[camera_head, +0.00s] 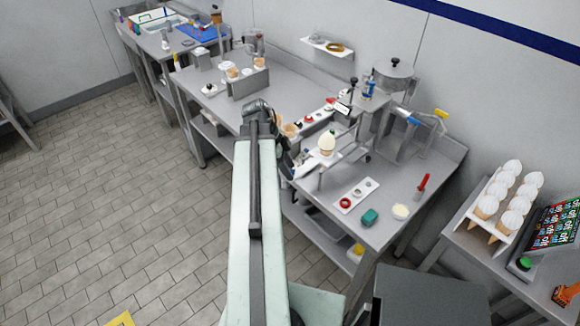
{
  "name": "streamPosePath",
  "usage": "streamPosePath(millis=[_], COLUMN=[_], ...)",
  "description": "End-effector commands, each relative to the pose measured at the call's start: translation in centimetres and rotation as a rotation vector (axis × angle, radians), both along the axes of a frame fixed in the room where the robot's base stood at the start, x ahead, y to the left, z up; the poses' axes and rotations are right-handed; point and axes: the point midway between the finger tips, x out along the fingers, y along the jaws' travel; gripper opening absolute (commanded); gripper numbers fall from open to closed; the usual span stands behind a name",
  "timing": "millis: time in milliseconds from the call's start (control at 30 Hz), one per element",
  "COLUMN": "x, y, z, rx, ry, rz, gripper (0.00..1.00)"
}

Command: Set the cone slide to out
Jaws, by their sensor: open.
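My arm reaches up the middle of the head view, and my gripper (292,168) is at its far end, beside the steel bench's front edge. It is small and partly hidden by my arm; it is open, with nothing visibly held. Behind is a pale strip with red and dark knobs (308,118). An empty-looking cone (290,130) shows just behind my arm. I cannot tell which part is the cone slide or how it is set. I cannot tell whether my gripper touches the stand.
A steel machine (372,100) stands behind the filled cone. A rack of several filled cones (478,229) is farther right.

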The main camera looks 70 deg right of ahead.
Motion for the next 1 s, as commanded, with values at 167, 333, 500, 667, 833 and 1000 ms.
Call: streamPosePath(millis=[167, 333, 500, 667, 833, 1000], x=[0.7, 1.9, 2.6, 2.7, 2.6, 3.0], y=[0.1, 0.4, 0.6, 0.6, 0.6, 0.7], z=[2.8, 5.9, 7.2, 6.9, 6.9, 6.8], rx=[0.000, 0.002, 0.002, 0.002, 0.002, 0.002], ry=[0.000, -0.001, -0.002, -0.002, -0.002, -0.002], rz=[0.001, 0.001, 0.001, 0.001, 0.001, 0.009], gripper=[0.42, 0.42, 0.42, 0.42, 0.42, 0.42])
